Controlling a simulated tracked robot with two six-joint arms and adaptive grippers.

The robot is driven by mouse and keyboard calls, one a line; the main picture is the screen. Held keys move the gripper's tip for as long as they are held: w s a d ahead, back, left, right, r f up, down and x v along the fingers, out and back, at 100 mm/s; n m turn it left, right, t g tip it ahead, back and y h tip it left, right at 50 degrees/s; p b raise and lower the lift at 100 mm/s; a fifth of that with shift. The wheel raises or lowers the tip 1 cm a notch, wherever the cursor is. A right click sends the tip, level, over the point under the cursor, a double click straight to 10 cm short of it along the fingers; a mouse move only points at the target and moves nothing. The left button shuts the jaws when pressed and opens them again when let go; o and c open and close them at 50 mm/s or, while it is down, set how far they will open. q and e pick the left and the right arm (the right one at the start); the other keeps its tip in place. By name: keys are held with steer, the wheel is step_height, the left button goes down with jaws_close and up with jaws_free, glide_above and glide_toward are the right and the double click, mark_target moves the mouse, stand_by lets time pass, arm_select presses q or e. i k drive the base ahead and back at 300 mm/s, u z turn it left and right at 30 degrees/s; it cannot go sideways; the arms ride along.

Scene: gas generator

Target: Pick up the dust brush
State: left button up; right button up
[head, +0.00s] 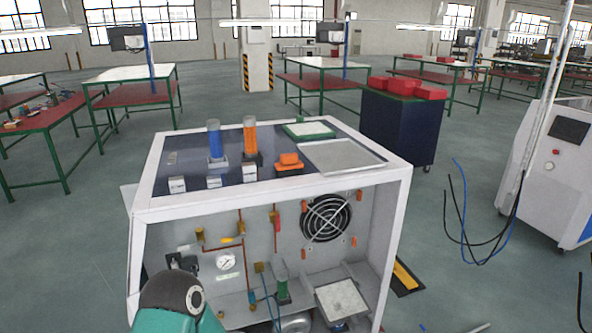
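I cannot make out a dust brush for certain. Several small objects lie on the red-topped table (50,115) at the far left, too small to tell apart. The white-framed gas generator (280,187) stands in front of me with its front open. A teal and dark arm link of mine covers its lower left corner. Neither gripper shows in the head view.
On the generator's top are blue (215,143) and orange (250,138) cylinders and a grey plate (341,156). A dark cabinet with red boxes (402,88) stands behind. A white machine (556,165) with hanging cables is at right. Floor between is mostly clear.

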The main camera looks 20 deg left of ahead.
mark_target(290, 164)
steer(key=u, duration=0.1)
steer(key=i, duration=0.9)
steer(key=z, duration=0.25)
steer(key=k, duration=0.75)
steer(key=u, duration=0.2)
steer(key=i, duration=0.7)
